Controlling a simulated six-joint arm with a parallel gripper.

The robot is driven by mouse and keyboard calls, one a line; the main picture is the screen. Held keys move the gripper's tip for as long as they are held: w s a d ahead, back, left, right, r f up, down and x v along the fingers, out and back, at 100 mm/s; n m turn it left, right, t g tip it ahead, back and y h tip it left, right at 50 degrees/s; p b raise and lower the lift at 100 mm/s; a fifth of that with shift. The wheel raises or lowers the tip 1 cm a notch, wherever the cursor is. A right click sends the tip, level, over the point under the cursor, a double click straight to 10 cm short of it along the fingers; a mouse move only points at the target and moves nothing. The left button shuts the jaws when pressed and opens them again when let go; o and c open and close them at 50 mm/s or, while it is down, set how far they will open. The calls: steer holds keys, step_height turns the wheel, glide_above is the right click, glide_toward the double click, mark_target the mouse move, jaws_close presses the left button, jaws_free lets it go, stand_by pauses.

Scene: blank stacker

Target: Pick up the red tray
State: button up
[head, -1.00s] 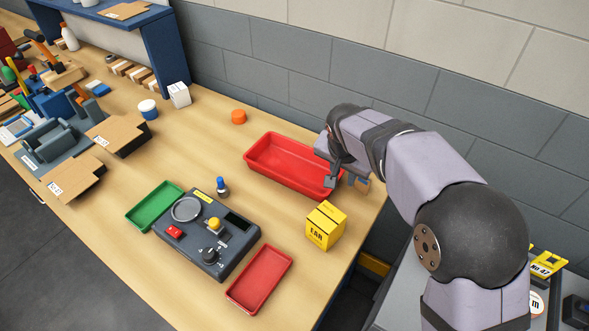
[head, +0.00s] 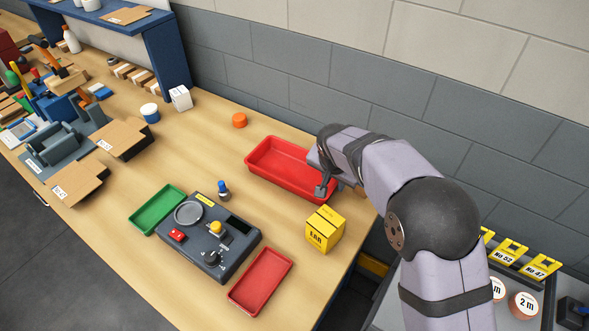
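A large red tray (head: 280,169) lies flat on the table near the grey wall. A smaller, shallow red tray (head: 261,281) lies at the table's front right edge. My gripper (head: 325,190) is at the right end of the large tray. One dark finger shows in front of that end, over or against its rim; I cannot tell if it touches. The other finger is mostly hidden behind my wrist, so the gap between the fingers does not show.
A yellow box (head: 324,230) stands just in front of my gripper.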

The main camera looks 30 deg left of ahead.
mark_target(335, 184)
steer(key=shift+p+x, duration=0.35)
steer(key=shift+x, duration=0.95)
steer(key=shift+f+b, duration=0.3)
steer(key=shift+b, duration=0.15)
jaws_close()
